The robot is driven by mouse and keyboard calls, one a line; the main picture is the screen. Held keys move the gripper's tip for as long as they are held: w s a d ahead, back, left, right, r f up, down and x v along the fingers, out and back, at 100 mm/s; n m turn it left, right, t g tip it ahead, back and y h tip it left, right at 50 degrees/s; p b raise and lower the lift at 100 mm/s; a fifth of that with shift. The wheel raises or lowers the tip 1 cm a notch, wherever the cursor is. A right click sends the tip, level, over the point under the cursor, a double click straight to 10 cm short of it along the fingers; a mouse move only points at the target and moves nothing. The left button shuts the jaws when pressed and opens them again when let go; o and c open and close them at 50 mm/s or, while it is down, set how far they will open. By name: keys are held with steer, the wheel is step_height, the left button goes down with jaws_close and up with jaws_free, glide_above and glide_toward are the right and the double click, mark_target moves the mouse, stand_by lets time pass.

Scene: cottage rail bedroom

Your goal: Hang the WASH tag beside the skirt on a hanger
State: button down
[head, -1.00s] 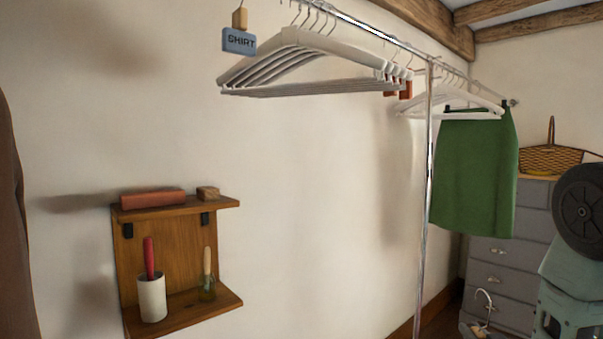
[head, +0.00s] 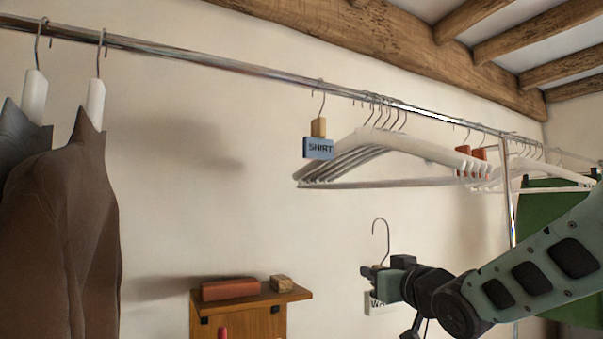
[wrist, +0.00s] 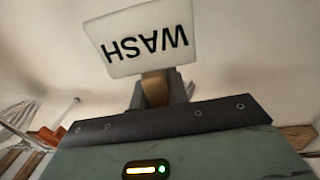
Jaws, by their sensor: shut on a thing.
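The WASH tag (head: 374,303) is a white plate with black letters and a metal hook that stands up above it. My gripper (head: 375,272) is shut on its block, and holds it in the air in front of the wall, below the rail. In the wrist view the tag (wrist: 140,36) shows upside down beyond the jaws, above the wooden block (wrist: 155,88). The green skirt (head: 540,222) hangs from a white hanger at the far right, partly hidden by my arm.
The chrome rail (head: 240,72) crosses the view. It carries brown garments (head: 65,220), a blue SHIRT tag (head: 318,148), several empty white hangers (head: 370,153) and reddish blocks (head: 470,155). A wooden shelf (head: 240,315) is on the wall below. Rail between the garments and SHIRT tag is bare.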

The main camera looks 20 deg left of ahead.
steer(key=s+a+r+g+y+p, duration=0.1)
steer(key=s+a+r+p, duration=0.15)
steer(key=s+r, duration=0.65)
steer(key=s+a+r+n+p, duration=0.1)
steer(key=s+a+r, duration=0.3)
steer(key=r, duration=1)
steer(key=s+a+r+g+y+p, duration=0.1)
steer(key=s+r, duration=0.6)
steer(key=r, duration=0.4)
steer(key=s+a+b+v, duration=0.1)
steer(key=b+v, duration=1.7)
steer(key=v, duration=1.1)
steer(key=shift+s+d+r, duration=0.3)
steer(key=shift+s, duration=0.1)
